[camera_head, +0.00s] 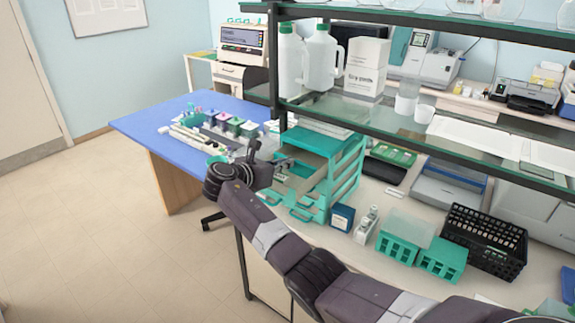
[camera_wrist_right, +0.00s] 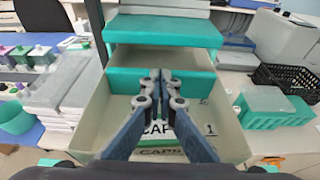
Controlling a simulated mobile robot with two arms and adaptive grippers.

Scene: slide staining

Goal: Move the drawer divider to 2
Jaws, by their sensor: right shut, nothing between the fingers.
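A teal drawer unit (camera_head: 345,168) stands on the bench, its top drawer pulled open. In the right wrist view the open drawer (camera_wrist_right: 88,125) has cream walls and a bottom marked CAPS, with a small number 1 at the right. A teal upright panel, which looks like the divider (camera_wrist_right: 122,82), spans the drawer crosswise. My right gripper (camera_wrist_right: 161,76) is shut and empty over the drawer, its fingertips in front of the panel's middle; I cannot tell whether they touch it. In the head view my right gripper (camera_head: 283,162) reaches over the open drawer. My left gripper is not in view.
A blue table (camera_head: 150,122) with staining jars stands to the left. A blue box (camera_head: 342,217), teal racks (camera_head: 398,248) and a black basket (camera_head: 487,240) sit right of the drawer unit. A glass shelf (camera_head: 400,125) with jugs (camera_head: 322,58) overhangs behind.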

